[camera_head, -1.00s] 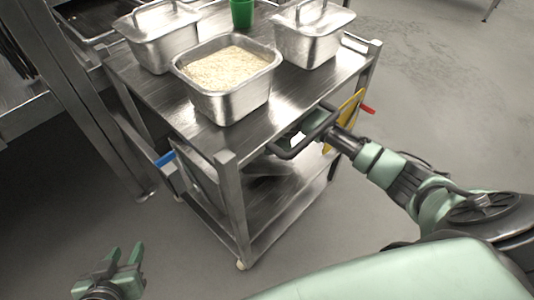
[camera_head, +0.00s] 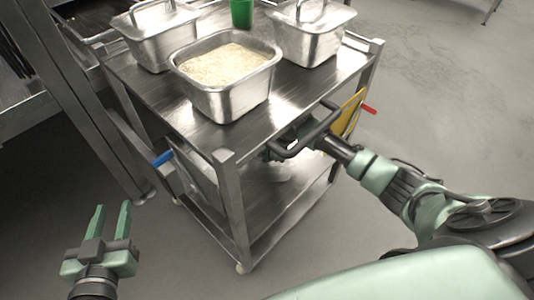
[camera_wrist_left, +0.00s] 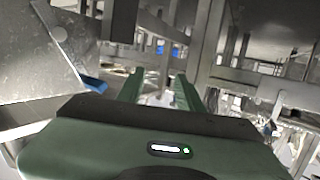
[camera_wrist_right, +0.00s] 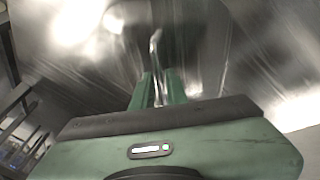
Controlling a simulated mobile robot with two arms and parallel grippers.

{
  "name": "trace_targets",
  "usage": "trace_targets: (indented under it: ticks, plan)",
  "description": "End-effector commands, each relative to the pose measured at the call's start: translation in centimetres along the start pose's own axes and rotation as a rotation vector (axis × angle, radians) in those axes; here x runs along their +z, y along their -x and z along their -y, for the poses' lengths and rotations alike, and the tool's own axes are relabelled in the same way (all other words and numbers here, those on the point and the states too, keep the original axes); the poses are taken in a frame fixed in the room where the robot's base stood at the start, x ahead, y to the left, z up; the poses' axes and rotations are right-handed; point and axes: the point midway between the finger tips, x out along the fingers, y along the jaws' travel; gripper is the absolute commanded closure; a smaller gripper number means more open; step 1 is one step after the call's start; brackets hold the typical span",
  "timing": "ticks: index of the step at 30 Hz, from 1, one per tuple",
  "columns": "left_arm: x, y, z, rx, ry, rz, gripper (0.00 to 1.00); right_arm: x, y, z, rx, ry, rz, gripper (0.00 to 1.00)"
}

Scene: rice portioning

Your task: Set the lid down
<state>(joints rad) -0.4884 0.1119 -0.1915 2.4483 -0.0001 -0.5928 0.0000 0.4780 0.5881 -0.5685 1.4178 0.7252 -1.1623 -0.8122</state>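My right gripper (camera_wrist_right: 160,90) reaches under the cart's top, over its lower shelf (camera_head: 283,215). In the right wrist view its fingers are close together around a thin shiny metal bar (camera_wrist_right: 155,45), which looks like the lid's handle. The lid's plate blends with the bright steel there, so I cannot tell whether it touches the shelf. In the head view the top hides most of this gripper. An uncovered steel pan (camera_head: 236,100) of rice (camera_head: 225,66) stands on the top. My left gripper (camera_head: 111,210) is open and empty, left of the cart.
Two lidded pans, left (camera_head: 158,45) and right (camera_head: 308,40), stand on the cart top (camera_head: 165,100) with a green cup (camera_head: 241,14). A blue handle (camera_head: 163,158) and a red one (camera_head: 369,109) stick out at the cart's sides. Floor at right is clear.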

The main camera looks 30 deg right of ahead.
Motion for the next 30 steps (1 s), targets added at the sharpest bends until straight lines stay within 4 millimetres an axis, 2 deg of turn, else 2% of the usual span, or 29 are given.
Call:
trace_targets:
  ticks: [14,23,28,30]
  plan:
    - [0.2,0.1,0.0,-0.001,0.000,0.016,0.64,-0.1,0.6,-0.1,0.001,0.001,0.000,0.70]
    - [6.0,2.2,0.8,-0.019,0.000,0.324,0.64,-0.1,3.6,-0.1,0.000,0.001,0.000,0.70]
    - [9.4,4.6,1.4,-0.031,0.002,0.521,0.64,-0.1,5.6,-0.2,0.001,0.002,0.000,0.70]
    - [10.7,5.8,1.5,-0.036,0.004,0.601,0.64,1.0,6.0,0.9,-0.003,0.000,0.004,0.70]
